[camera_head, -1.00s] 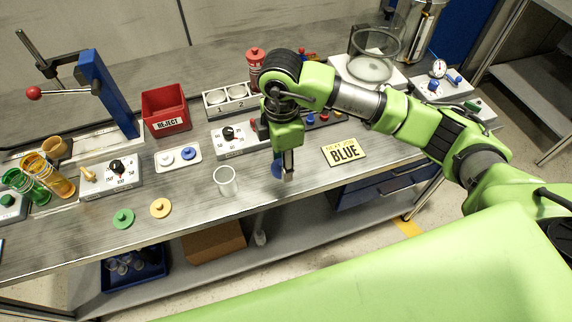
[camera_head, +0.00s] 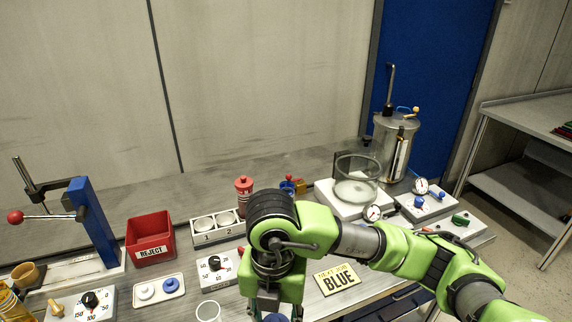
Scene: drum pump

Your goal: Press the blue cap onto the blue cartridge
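The blue cap (camera_head: 172,285) lies on a small white tray (camera_head: 158,291) beside a white cap (camera_head: 145,291). My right gripper (camera_head: 274,311) points down over the bench at the bottom edge, its fingertips cut off. A small blue piece (camera_head: 275,318) shows between its fingers. It may be the blue cartridge, but too little shows to tell whether it is held. My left gripper is out of view.
A clear cup (camera_head: 208,312) stands left of my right gripper. A red REJECT bin (camera_head: 150,238), a numbered two-well holder (camera_head: 216,228) and a blue-framed lever press (camera_head: 92,225) stand behind. A yellow BLUE sign (camera_head: 337,279) lies right of the gripper. A glass vessel (camera_head: 357,180) stands farther back.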

